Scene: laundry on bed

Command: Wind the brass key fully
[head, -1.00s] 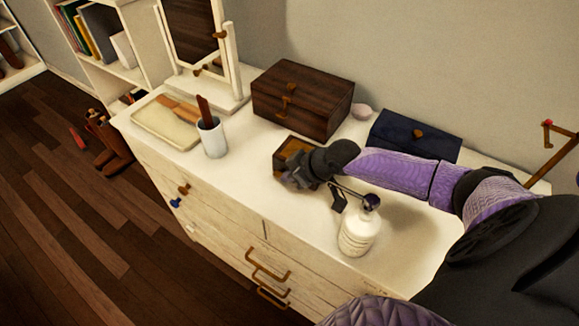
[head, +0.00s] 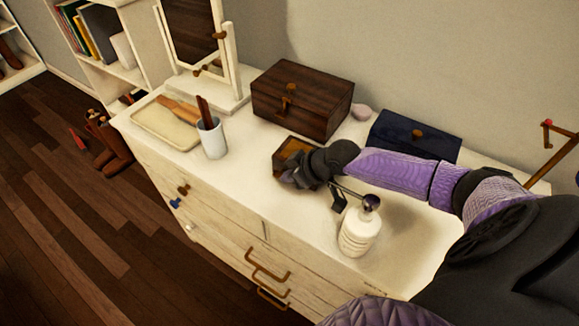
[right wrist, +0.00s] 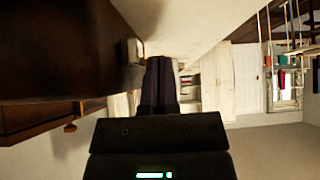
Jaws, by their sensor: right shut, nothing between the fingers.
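A small open-looking brown box (head: 293,150) with an orange-brown inside stands on the white dresser. My right gripper (head: 290,178) is at its front right side, shut and empty, and hides part of the box. I cannot make out a brass key on it; the gripper may cover it. In the right wrist view the dark shut fingers (right wrist: 158,85) point away from the camera beside a large dark brown wooden surface (right wrist: 50,50). A small brass-coloured knob (right wrist: 70,128) shows at the lower left there; I cannot tell what it belongs to. My left gripper is out of view.
A white bottle with a dark top (head: 360,228) stands close under my right forearm. A dark wooden chest (head: 303,98) and a navy box (head: 415,136) stand behind. A white cup (head: 211,138), tray (head: 165,125) and mirror (head: 195,35) are to the left.

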